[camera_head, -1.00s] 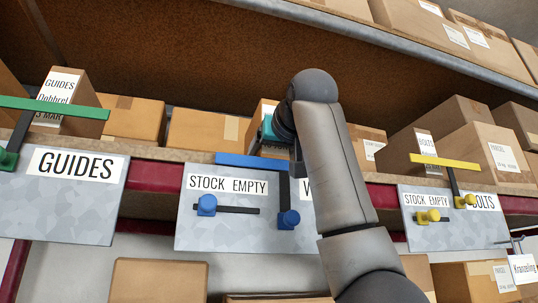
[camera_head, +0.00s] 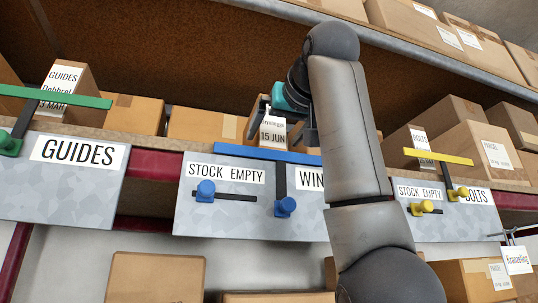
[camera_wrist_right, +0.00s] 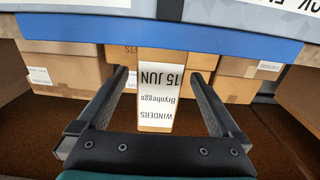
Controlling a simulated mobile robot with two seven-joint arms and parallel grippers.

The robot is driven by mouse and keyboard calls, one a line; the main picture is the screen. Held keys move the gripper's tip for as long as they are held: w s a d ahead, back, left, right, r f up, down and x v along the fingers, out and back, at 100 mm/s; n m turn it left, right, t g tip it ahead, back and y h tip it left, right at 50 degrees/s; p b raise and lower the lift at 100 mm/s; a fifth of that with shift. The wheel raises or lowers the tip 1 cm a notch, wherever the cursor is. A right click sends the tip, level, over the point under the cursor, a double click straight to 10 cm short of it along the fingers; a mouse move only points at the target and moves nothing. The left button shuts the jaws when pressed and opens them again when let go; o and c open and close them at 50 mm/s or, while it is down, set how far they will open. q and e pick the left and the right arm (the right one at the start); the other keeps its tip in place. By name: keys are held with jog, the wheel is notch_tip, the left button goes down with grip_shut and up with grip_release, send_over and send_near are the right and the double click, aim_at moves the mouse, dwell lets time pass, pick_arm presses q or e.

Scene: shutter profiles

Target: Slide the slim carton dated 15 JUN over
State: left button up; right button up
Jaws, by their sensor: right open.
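The slim carton dated 15 JUN (camera_head: 272,132) stands on the shelf behind the blue bar (camera_head: 266,154). Its label also reads WINDERS in the right wrist view (camera_wrist_right: 158,92), where it appears upside down. My right gripper (camera_wrist_right: 160,75) is open, with one finger on each side of the carton in that view and visible gaps on both sides. In the head view the right gripper (camera_head: 283,122) is above and around the carton, and my arm hides part of the shelf to its right. My left gripper is not in view.
The panel below (camera_head: 230,222) carries STOCK EMPTY and a partly hidden WIN label, with two blue knobs. A GUIDES carton (camera_head: 68,88) stands left behind a green bar. A BOLTS carton (camera_head: 405,150) stands right behind a yellow bar. Plain cartons (camera_head: 200,124) fill the shelf behind.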

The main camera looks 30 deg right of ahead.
jog(key=b+v, duration=0.2)
jog(key=v, duration=0.6)
jog(key=shift+s+a, duration=0.15)
jog(key=shift+s, duration=0.15)
